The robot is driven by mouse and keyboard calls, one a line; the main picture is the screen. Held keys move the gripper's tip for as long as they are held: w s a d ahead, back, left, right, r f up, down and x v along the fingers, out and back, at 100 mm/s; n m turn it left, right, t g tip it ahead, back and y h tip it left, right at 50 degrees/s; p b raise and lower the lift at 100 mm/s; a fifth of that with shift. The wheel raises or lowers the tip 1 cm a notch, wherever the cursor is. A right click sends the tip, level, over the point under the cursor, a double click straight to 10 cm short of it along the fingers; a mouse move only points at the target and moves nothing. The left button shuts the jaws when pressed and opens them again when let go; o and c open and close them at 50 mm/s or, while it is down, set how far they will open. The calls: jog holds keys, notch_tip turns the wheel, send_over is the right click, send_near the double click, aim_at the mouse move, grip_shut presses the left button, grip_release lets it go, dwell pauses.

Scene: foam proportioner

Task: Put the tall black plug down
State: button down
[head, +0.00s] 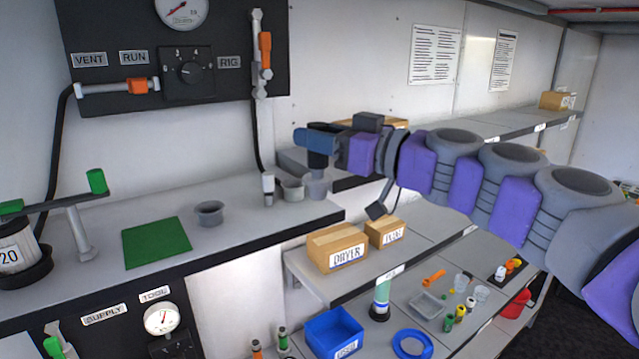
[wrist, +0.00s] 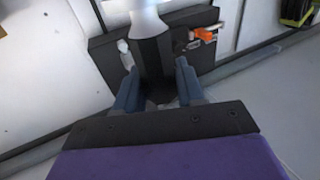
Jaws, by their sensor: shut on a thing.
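The tall black plug (head: 318,160) is held in my gripper (head: 312,140) above the right end of the grey counter (head: 262,219). In the head view the blue fingers cross its upper part. Its lower end is directly over or at the mouth of a small grey cup (head: 315,186); I cannot tell whether it touches. In the wrist view the plug (wrist: 153,60) stands between the two blue fingers (wrist: 158,85), which are shut on it. A pale grey piece shows at its far end there.
A second grey cup (head: 292,189) and a white-capped fitting (head: 268,186) stand just left. A grey flanged cup (head: 209,212) and a green mat (head: 157,242) lie further left. The counter between is clear. Boxes (head: 338,249) sit on the lower shelf.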

jog(key=w+a+f+p, duration=0.2)
jog(key=w, duration=0.5)
jog(key=w+a+f+p, duration=0.2)
jog(key=w+a+f, duration=0.1)
jog(key=w, duration=0.5)
jog(key=shift+a+p, duration=0.15)
jog(key=shift+p, duration=0.15)
jog(key=c, duration=0.7)
grip_release()
jog(key=b+v, duration=0.3)
jog(key=v, duration=0.9)
